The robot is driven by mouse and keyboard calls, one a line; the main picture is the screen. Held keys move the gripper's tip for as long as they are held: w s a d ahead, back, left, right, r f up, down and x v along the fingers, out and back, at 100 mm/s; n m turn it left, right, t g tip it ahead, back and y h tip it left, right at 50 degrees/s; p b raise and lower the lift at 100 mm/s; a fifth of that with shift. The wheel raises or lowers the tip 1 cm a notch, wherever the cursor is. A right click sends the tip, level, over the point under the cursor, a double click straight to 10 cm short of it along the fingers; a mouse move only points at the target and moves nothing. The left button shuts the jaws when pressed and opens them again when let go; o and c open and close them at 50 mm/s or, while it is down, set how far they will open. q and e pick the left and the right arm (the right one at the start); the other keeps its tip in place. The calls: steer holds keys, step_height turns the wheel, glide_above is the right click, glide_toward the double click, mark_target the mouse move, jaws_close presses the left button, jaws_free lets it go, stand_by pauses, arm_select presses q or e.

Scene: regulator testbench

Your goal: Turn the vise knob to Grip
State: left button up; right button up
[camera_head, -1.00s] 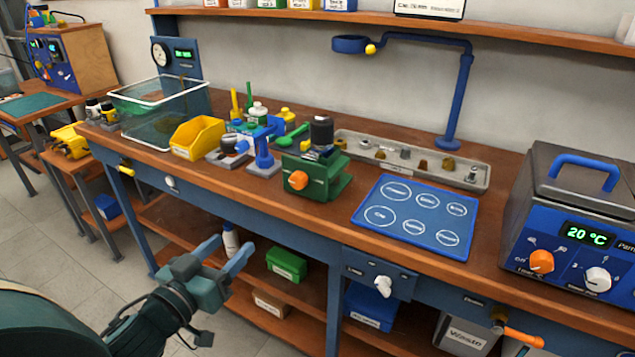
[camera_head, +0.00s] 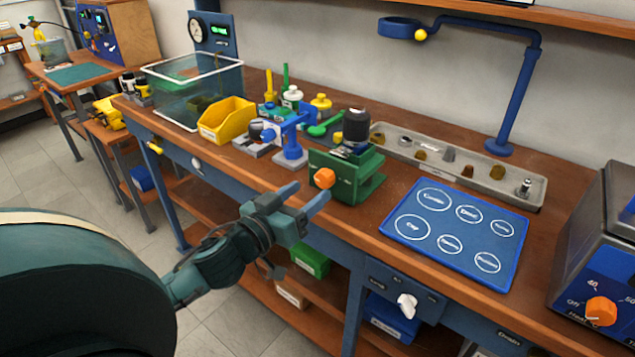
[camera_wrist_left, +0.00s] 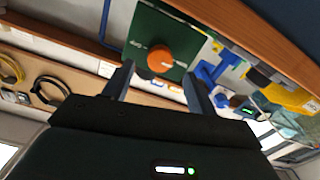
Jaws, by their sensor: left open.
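The vise (camera_head: 350,178) is a green block on the wooden bench with a dark cylindrical part (camera_head: 356,130) on top. Its orange knob (camera_head: 324,178) faces the front. My left gripper (camera_head: 309,192) is open and empty, just in front of the knob and apart from it, with its fingers pointing toward the vise. In the left wrist view the orange knob (camera_wrist_left: 160,58) shows between and beyond the two open fingers (camera_wrist_left: 158,85), on the green face (camera_wrist_left: 150,30), with small pale marks beside it. The marks are too small to read. My right gripper is not in view.
A blue mat with white circles (camera_head: 455,235) lies right of the vise. A blue post fixture (camera_head: 291,140) and a yellow bin (camera_head: 227,121) stand to its left. A metal tray of parts (camera_head: 460,170) lies behind. A white knob (camera_head: 407,304) is on the bench front below.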

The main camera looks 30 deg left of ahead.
mark_target(321, 182)
arm_select(q)
steer(key=shift+w+d, duration=0.2)
steer(key=shift+w, duration=1.95)
steer(key=shift+c, duration=0.4)
steer(key=c, duration=0.9)
